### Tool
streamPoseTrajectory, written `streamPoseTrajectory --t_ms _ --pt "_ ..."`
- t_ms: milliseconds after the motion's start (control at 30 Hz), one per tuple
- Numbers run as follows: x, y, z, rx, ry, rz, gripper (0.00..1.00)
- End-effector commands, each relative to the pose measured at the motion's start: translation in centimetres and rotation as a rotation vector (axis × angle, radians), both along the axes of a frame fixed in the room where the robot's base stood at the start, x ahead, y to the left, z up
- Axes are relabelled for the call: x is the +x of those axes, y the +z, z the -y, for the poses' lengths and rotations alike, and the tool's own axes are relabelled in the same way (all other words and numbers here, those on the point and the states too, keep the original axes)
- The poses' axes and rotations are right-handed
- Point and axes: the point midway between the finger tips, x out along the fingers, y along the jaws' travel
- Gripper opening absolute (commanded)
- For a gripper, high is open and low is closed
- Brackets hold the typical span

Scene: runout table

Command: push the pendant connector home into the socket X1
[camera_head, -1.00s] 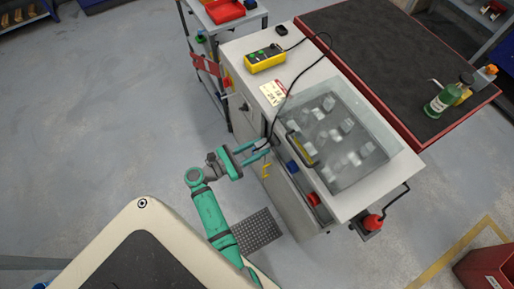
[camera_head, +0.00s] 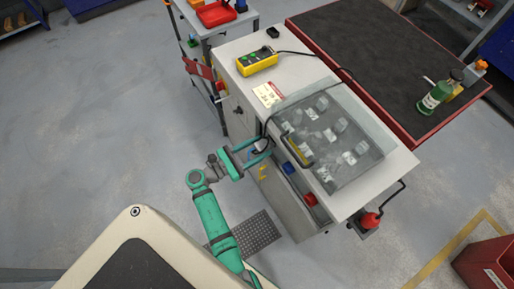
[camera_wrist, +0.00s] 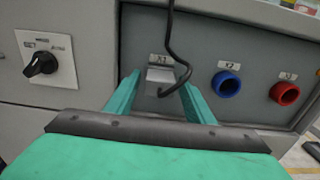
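The socket X1 (camera_wrist: 159,74) is in the wrist view, a pale grey block under an "X1" label on the cabinet's front panel. The black pendant cable (camera_wrist: 170,40) hangs from above and bends back at its lower end in front of this block. The connector cannot be told apart from the socket, so I cannot tell how deep it sits. My gripper (camera_wrist: 160,84) is open, with one teal finger on each side of the block and visible gaps between. In the head view my gripper (camera_head: 264,147) is at the cabinet front, and the connector is too small to make out.
A blue socket X2 (camera_wrist: 226,83) and a red socket X3 (camera_wrist: 285,93) are right of the fingers. A rotary switch (camera_wrist: 42,64) is at left. The yellow pendant (camera_head: 257,63) lies on the cabinet top, beside a clear cover (camera_head: 350,150). Floor at left is clear.

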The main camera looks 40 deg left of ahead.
Motion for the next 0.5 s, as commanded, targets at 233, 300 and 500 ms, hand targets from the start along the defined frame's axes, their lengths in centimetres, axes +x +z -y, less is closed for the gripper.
streamPoseTrajectory --t_ms 233,300,500 --pt "0.0 0.0 0.0 0.000 0.000 0.000 0.54" --pt "-0.1 0.0 0.0 0.000 0.001 0.000 0.54" --pt "-1.7 0.0 -0.8 0.000 0.003 0.000 0.54"
